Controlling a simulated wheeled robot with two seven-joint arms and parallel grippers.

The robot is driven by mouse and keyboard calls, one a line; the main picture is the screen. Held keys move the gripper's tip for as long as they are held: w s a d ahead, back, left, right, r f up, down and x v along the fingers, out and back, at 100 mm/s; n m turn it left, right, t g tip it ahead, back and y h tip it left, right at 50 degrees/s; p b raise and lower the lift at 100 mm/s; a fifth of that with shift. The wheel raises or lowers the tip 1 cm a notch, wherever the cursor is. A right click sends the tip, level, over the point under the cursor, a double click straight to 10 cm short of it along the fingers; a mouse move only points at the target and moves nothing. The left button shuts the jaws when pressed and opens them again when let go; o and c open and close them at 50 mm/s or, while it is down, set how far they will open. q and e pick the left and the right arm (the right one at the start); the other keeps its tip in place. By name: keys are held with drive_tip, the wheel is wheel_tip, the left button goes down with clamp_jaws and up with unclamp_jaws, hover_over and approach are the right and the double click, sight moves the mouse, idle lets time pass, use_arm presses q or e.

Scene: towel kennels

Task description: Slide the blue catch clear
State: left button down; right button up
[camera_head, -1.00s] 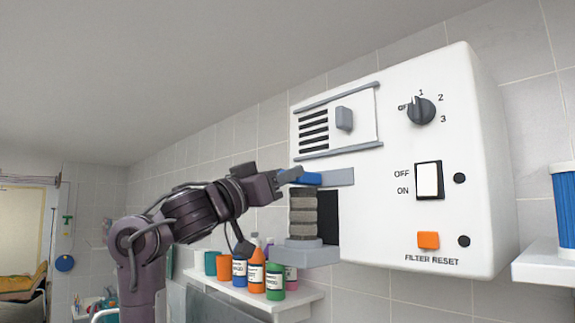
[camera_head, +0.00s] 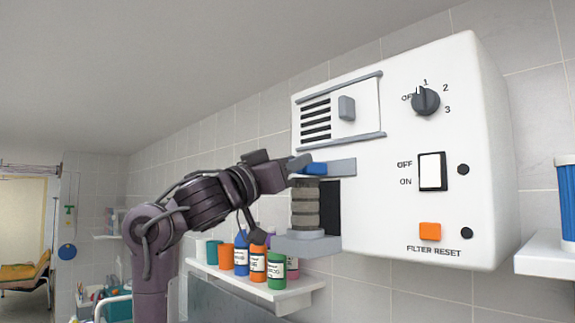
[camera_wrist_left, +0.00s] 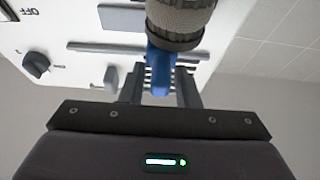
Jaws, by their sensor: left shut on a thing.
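The blue catch (camera_head: 316,168) sits on a grey plate (camera_head: 342,167) on the front of the white wall unit (camera_head: 400,200), just above the grey ribbed cylinder (camera_head: 306,206). My left gripper (camera_head: 304,167) comes in from the left and is shut on the catch. In the left wrist view the blue catch (camera_wrist_left: 160,72) lies between the fingers of my left gripper (camera_wrist_left: 160,92), with the cylinder (camera_wrist_left: 182,22) partly covering it. My right gripper is not in view.
The unit carries a sliding vent panel (camera_head: 340,110), a black dial (camera_head: 425,101), a white rocker switch (camera_head: 432,171) and an orange button (camera_head: 430,231). A shelf (camera_head: 290,295) with several bottles is below the arm. A blue canister (camera_head: 567,195) stands on a shelf at right.

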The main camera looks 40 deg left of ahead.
use_arm(q)
drive_tip(key=d, duration=0.5)
drive_tip(key=shift+s+d+f, duration=0.1)
drive_tip(key=shift+s+d, duration=0.05)
drive_tip(key=c, duration=1.4)
unclamp_jaws()
drive_tip(key=shift+o, duration=0.2)
drive_tip(key=shift+d, duration=0.2)
drive_tip(key=shift+a, duration=0.15)
drive_tip(key=b+v, duration=0.3)
drive_tip(key=v, duration=0.4)
drive_tip(key=shift+s, duration=0.45)
